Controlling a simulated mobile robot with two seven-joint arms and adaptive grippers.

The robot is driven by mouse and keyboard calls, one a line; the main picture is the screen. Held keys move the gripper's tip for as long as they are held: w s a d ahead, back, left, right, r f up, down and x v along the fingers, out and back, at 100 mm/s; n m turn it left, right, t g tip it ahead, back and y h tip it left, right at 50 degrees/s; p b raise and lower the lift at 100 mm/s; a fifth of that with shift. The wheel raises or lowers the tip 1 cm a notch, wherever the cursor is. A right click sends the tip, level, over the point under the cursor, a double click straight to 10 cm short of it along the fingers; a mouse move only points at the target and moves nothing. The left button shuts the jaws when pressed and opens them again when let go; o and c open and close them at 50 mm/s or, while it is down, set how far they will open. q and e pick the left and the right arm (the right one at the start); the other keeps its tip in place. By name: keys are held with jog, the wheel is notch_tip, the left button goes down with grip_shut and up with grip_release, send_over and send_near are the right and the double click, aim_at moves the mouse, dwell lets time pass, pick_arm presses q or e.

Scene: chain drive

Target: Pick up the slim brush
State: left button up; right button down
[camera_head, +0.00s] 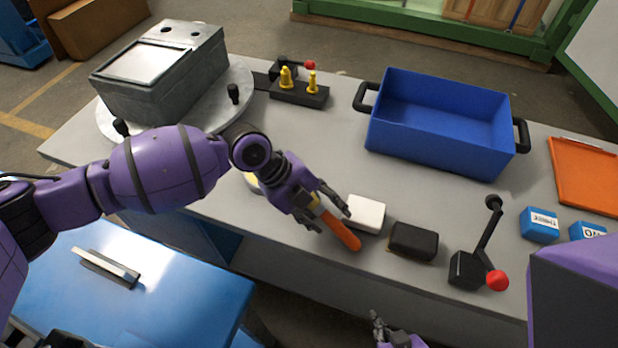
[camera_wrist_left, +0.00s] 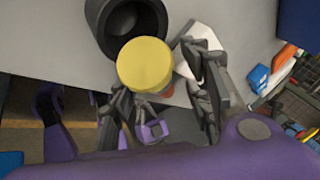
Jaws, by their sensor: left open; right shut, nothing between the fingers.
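In the head view, an orange handle (camera_head: 343,234), apparently the slim brush, lies on the grey bench near its front edge. My left gripper (camera_head: 333,219) is open above it, its fingers apart over the handle's upper end. The gripper hides the rest of it. In the left wrist view, a round yellow end (camera_wrist_left: 145,65) shows near the open fingers of my left gripper (camera_wrist_left: 160,92), with a bit of orange below it. I cannot tell whether the fingers touch it. My right gripper (camera_head: 378,325) is shut and empty at the bottom edge of the head view.
A white block (camera_head: 367,213) and a black block (camera_head: 413,241) lie just right of the handle. A lever with a red knob (camera_head: 497,281) stands further right. A blue bin (camera_head: 440,135) is behind, and a grey machine (camera_head: 165,75) stands at the left back.

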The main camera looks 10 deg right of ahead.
pick_arm(q)
jog(key=shift+s+d+f, duration=0.15)
jog(key=shift+d+f, duration=0.1)
jog(key=shift+f, duration=0.2)
grip_shut()
